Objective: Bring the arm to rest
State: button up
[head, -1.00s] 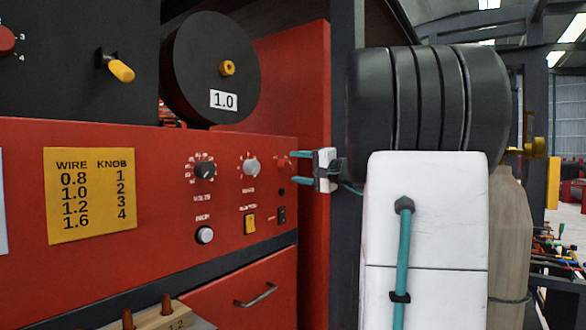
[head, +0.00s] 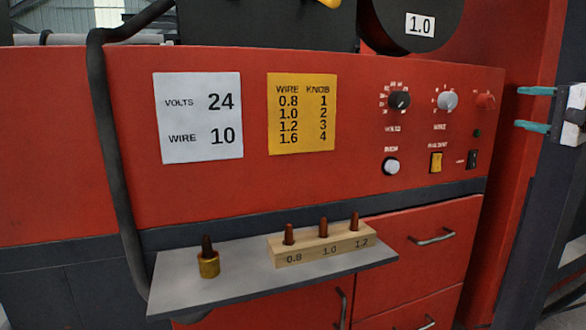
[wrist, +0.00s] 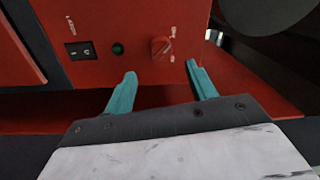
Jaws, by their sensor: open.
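My gripper (head: 518,107) is at the right of the head view, with its two teal fingers spread and pointing left toward the red machine panel (head: 210,190). Nothing is between the fingers. In the wrist view my gripper (wrist: 160,70) also shows open and empty. Beyond its fingertips is a red knob (wrist: 161,48), apart from them in the picture. This red knob (head: 484,99) sits at the right end of the panel in the head view. Most of my arm is outside the head view.
The panel carries a black knob (head: 399,101), a grey knob (head: 447,100) and a yellow switch (head: 436,162). Below, a grey shelf (head: 190,290) holds a wooden block (head: 290,257) and a brass piece (head: 208,265). A black cable (head: 112,150) hangs at left.

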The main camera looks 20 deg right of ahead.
jog(key=s+a+f+n+g+y, duration=0.2)
jog(key=a+f+g, duration=0.4)
jog(key=a+f, duration=0.45)
jog(key=s+a+f+n+g+y, duration=0.15)
jog(key=a+f+g, duration=0.35)
jog(key=a+f, duration=0.5)
jog(key=s+a+f+n+g+h, duration=0.2)
jog(key=s+a+f+n+g, duration=0.1)
jog(key=s+a+n, duration=0.2)
jog(key=s+a+f+n+g+h, duration=0.3)
jog(key=s+a+n, duration=0.3)
jog(key=a, duration=0.8)
jog(key=s+f, duration=0.1)
jog(key=s, duration=0.2)
jog(key=shift+s+f, duration=0.15)
jog(key=shift+s, duration=0.2)
